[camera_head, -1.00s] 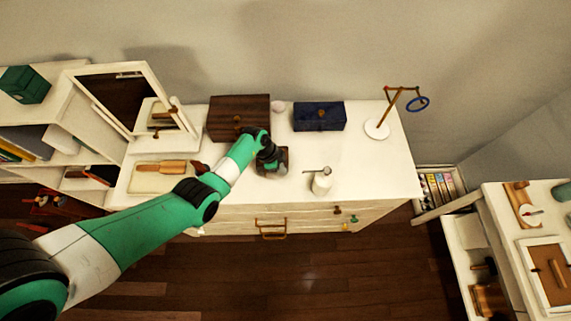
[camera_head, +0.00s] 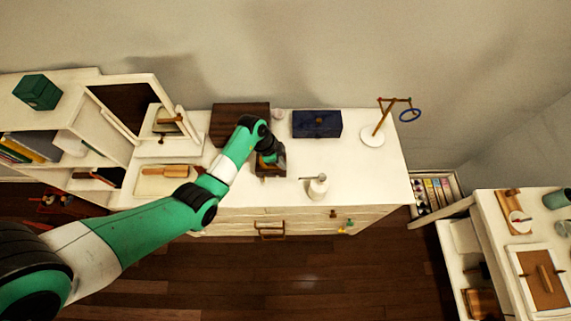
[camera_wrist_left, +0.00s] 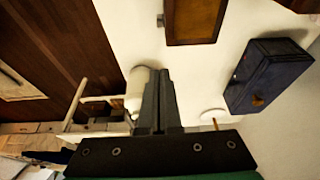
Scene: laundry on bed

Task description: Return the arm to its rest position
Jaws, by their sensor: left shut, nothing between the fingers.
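My left arm (camera_head: 150,231) reaches in from the left over a white dresser top (camera_head: 360,180). My left gripper (camera_head: 280,160) is by the small brown box (camera_head: 266,170), partly covering it. In the left wrist view its two dark fingers (camera_wrist_left: 159,82) are together with nothing between them. A brown box (camera_wrist_left: 196,22) lies beyond the fingertips, and a white bottle (camera_wrist_left: 136,88) shows just left of them. The right gripper is not in view.
A dark wooden box (camera_head: 230,120), a navy box (camera_head: 317,124) and a white-based stand with a blue ring (camera_head: 372,137) stand at the back. A mirror (camera_head: 125,108) is at left. The white bottle (camera_head: 317,186) stands near the front. The dresser's right front is clear.

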